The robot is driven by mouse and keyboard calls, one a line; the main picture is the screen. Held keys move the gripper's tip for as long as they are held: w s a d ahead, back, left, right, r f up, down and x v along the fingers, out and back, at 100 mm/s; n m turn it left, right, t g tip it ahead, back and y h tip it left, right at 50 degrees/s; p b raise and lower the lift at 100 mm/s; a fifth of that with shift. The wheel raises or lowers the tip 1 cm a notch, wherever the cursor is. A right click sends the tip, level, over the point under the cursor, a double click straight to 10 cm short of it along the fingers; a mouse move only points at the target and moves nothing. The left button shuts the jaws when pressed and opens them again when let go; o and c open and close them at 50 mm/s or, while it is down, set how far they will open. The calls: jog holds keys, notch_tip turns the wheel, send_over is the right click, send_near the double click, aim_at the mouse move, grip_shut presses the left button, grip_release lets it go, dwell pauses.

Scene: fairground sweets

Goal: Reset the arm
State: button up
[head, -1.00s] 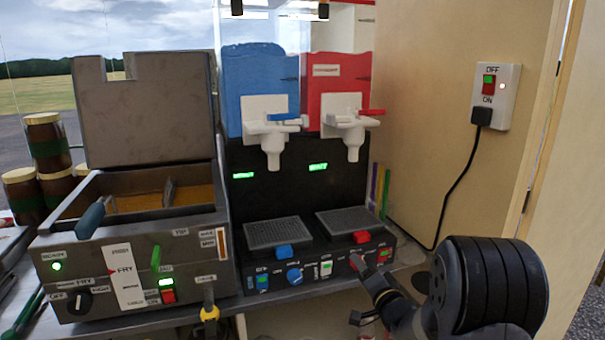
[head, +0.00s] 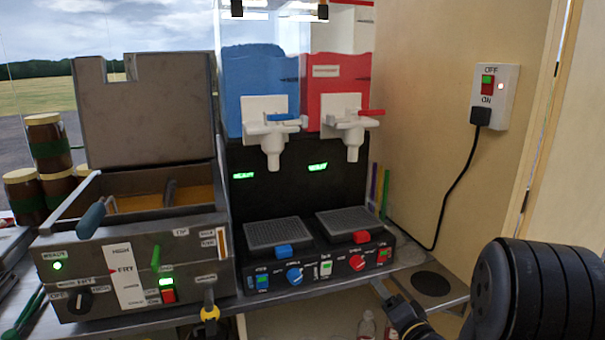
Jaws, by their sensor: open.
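My gripper (head: 388,306) is at the lower right of the head view, in front of the counter edge and below the right end of the drinks machine. It is small and dark in the picture, and its jaws are open. I see nothing held in it. A large black ribbed joint of my arm fills the lower right corner and hides what lies behind it.
A slush machine (head: 230,190) with blue and red tanks stands mid-counter. A fryer (head: 130,235) with its lid raised stands to its left, near stacked jars (head: 48,150). A wall switch (head: 495,92) is at right. A dark round disc (head: 431,284) lies on the counter's right end.

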aim_at(359, 266)
jog(key=x, duration=1)
jog(key=shift+w+a+f, duration=0.1)
jog(key=shift+w+f, duration=0.05)
jog(key=shift+n+b, duration=0.4)
jog(key=shift+n, duration=0.5)
jog(key=n+b, duration=0.2)
jog(key=n, duration=0.2)
jog(key=n+b, duration=0.2)
jog(key=n, duration=0.4)
jog(key=shift+b, duration=0.35)
jog(key=n+b, duration=0.2)
jog(key=n, duration=0.3)
jog(key=shift+f+n+b, duration=0.1)
jog(key=shift+n+b, duration=0.2)
jog(key=shift+b, duration=0.05)
jog(key=n+b, duration=0.2)
jog(key=n, duration=0.3)
jog(key=shift+b, duration=0.35)
jog(key=shift+n, duration=0.4)
jog(key=shift+s, duration=0.2)
